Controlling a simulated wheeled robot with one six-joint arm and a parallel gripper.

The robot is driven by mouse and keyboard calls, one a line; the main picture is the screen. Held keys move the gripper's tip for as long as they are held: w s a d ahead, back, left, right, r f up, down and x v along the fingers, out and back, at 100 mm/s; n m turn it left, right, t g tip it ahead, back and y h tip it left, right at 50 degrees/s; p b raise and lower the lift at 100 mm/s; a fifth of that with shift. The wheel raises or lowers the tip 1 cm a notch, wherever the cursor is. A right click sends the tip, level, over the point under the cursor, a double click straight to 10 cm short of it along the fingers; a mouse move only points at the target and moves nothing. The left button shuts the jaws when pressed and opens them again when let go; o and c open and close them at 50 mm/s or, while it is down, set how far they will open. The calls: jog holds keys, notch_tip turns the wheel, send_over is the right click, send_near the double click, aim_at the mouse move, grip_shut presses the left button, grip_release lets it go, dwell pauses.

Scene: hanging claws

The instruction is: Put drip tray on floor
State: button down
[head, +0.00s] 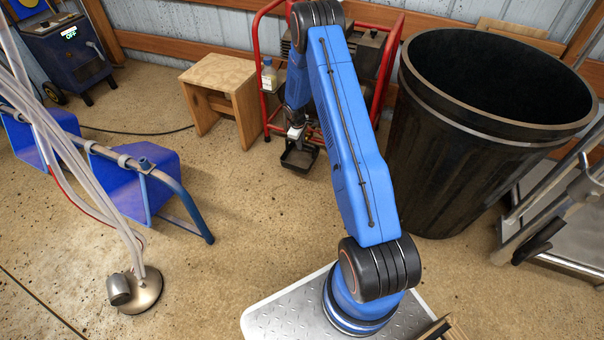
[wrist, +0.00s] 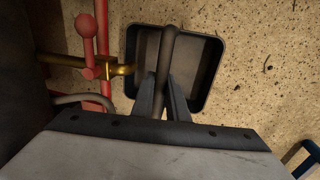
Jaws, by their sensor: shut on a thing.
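The drip tray (head: 300,156) is a small dark square tray with raised rims. In the head view it is below my gripper (head: 296,132), in front of the red-framed machine. In the wrist view the drip tray (wrist: 212,75) lies over the speckled floor, with a dark bar running up its middle. My gripper (wrist: 162,95) is shut on that bar, which looks like the tray's handle. Whether the tray's underside touches the floor cannot be told.
The red-framed machine (head: 272,100) stands close behind the tray; its red lever and brass fitting (wrist: 118,70) are just left of it. A wooden stool (head: 222,88) is to the left and a large black bin (head: 450,150) to the right. Floor (head: 240,200) in front is clear.

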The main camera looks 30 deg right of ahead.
aim_at(302, 158)
jog(key=shift+w+d+f, duration=0.1)
jog(key=shift+d+f, duration=0.1)
jog(key=shift+d, duration=0.2)
notch_tip(302, 158, down, 10)
jog(key=shift+r, duration=0.1)
jog(key=c, duration=1.7)
grip_release()
jog(key=shift+c, duration=0.2)
